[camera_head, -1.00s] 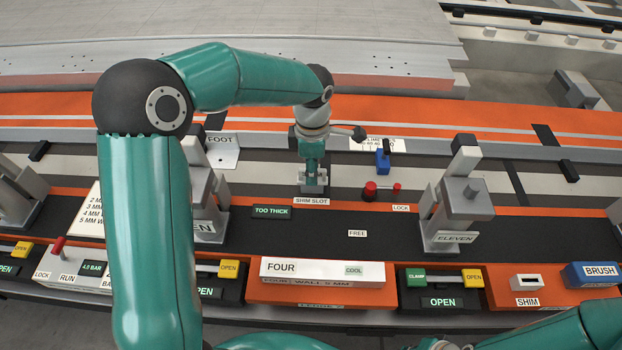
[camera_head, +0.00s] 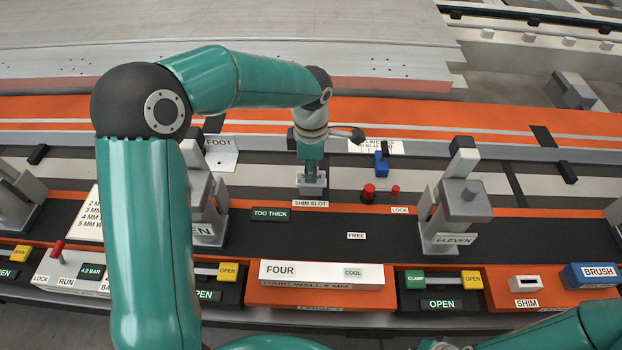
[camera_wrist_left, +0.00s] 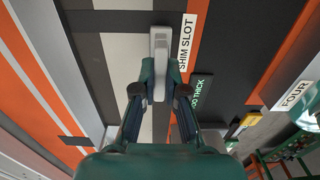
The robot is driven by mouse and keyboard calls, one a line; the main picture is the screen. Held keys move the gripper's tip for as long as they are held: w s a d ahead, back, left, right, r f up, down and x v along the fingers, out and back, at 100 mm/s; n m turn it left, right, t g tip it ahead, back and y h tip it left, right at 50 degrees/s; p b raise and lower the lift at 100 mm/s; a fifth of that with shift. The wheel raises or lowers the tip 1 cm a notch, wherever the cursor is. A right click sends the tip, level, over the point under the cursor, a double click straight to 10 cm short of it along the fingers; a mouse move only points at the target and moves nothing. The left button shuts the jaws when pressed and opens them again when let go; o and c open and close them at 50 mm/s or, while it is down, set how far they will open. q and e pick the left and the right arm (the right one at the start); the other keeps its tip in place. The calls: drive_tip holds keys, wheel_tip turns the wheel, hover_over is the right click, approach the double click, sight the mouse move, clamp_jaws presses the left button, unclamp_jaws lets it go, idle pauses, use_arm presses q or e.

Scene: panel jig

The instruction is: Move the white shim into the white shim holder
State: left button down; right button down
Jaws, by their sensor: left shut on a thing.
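My left gripper (camera_head: 312,178) reaches down at the light grey block (camera_head: 303,190) behind the SHIM SLOT label. It is shut on a small pale piece at that block, apparently the white shim; the fingers hide most of it. In the left wrist view the fingers (camera_wrist_left: 160,90) close on the near end of the pale block (camera_wrist_left: 159,45), beside the SHIM SLOT label. A white block with a dark slot (camera_head: 526,283), apparently the white shim holder, sits above the SHIM label at the front right. My right gripper is not in view.
A grey post marked ELEVEN (camera_head: 460,205) stands between the slot and the front right. A red knob (camera_head: 368,193) and a blue piece (camera_head: 381,164) are right of the gripper. The white FOUR block (camera_head: 320,273) lies in front. The dark strip around FREE (camera_head: 356,236) is clear.

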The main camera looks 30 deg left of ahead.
use_arm(q)
drive_tip(key=shift+r+p, duration=0.3)
drive_tip(key=shift+r, duration=0.3)
drive_tip(key=shift+r+p, duration=1.2)
drive_tip(key=shift+r, duration=0.65)
